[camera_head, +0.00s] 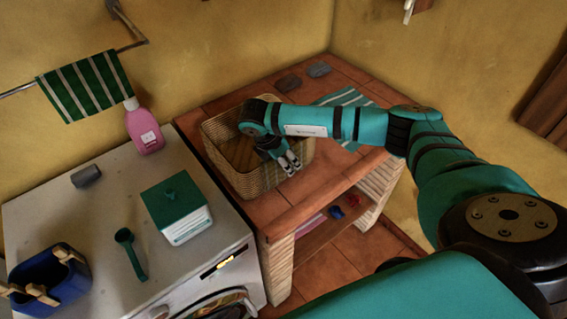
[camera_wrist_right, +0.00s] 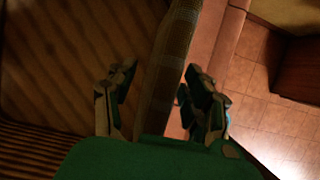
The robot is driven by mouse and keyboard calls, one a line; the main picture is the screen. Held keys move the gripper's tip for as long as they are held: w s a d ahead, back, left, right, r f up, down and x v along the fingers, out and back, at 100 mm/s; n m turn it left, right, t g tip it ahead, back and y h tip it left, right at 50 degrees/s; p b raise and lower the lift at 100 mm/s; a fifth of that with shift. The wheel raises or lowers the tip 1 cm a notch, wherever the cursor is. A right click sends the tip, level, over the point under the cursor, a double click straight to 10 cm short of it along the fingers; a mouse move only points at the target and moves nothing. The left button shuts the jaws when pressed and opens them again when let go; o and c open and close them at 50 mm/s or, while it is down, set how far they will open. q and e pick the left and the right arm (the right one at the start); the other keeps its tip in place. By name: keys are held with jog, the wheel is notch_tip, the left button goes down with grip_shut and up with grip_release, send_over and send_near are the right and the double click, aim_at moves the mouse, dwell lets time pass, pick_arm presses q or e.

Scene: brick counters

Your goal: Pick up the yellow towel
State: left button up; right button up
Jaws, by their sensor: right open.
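I cannot clearly make out a yellow towel in either view. The wicker basket (camera_head: 222,158) stands on the tiled brick counter, with my right arm reaching across it. My right gripper (camera_head: 290,164) points down at the basket's front right side, fingers apart. In the right wrist view the open fingers of my right gripper (camera_wrist_right: 160,98) straddle a brownish woven-looking band (camera_wrist_right: 172,55); I cannot tell whether it is the basket wall or cloth. The dim striped surface left of it looks like the basket's inside. My left gripper is out of view.
A green striped towel (camera_head: 85,87) hangs on a wall rail. The washing machine top (camera_head: 105,215) holds a pink bottle (camera_head: 145,130), a green-lidded box (camera_head: 177,208) and a scoop (camera_head: 131,255).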

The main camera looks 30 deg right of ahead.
jog(key=shift+f, duration=0.15)
dwell(0.3)
grip_shut()
